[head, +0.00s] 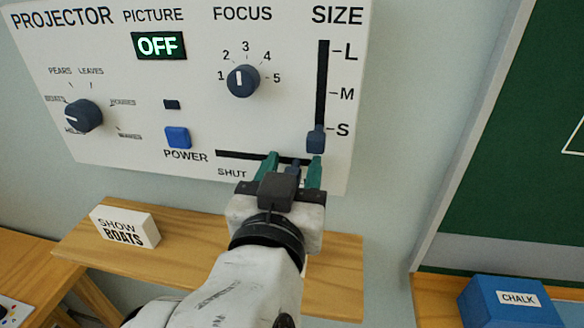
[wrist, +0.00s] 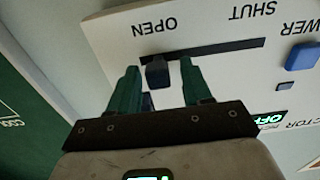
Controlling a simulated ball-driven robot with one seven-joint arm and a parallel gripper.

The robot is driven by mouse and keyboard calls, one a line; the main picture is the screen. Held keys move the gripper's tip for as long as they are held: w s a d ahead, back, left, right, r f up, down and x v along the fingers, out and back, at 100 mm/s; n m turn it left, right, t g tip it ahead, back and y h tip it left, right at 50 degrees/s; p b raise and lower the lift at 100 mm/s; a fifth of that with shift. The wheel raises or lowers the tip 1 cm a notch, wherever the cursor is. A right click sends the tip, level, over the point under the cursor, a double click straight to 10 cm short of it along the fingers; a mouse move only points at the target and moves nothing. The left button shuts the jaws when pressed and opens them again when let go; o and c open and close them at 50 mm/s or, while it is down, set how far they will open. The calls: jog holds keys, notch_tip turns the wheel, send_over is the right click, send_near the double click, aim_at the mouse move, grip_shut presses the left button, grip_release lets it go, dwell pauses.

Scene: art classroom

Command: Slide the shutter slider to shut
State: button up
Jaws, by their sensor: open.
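The shutter slider's dark blue knob (wrist: 157,72) sits at the OPEN end of its black horizontal slot (wrist: 225,46). The wrist view is upside down, with the SHUT label (wrist: 252,12) at the slot's other end, which is the left end in the head view (head: 232,172). My gripper (head: 293,160) is open, with its green fingers at the panel. In the wrist view my gripper (wrist: 159,68) has one finger on each side of the knob, with a gap on both sides. In the head view the fingers and wrist hide most of the knob and the OPEN label.
The SIZE slider knob (head: 316,139) stands at S, close above my right finger. The blue POWER button (head: 178,137) and FOCUS dial (head: 243,81) are further left. The picture display (head: 158,46) reads OFF. A wooden shelf (head: 335,262) lies below the panel, bearing a SHOW BOATS block (head: 125,227).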

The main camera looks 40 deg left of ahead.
aim_at(225, 149)
jog(key=shift+c, duration=0.4)
grip_shut()
jog(key=s+a+b, duration=0.1)
jog(key=a, duration=0.1)
jog(key=s+a+b, duration=0.2)
jog(key=a, duration=0.1)
jog(key=s+a+b, duration=0.1)
jog(key=s+a, duration=0.1)
jog(key=a, duration=0.1)
jog(key=shift+a+f+b, duration=0.1)
jog(key=shift+a+b, duration=0.05)
jog(key=shift+b, duration=0.25)
jog(key=shift+s+a, duration=0.25)
jog(key=shift+o, duration=0.4)
grip_release()
jog(key=shift+s+a, duration=0.1)
jog(key=shift+a, duration=0.05)
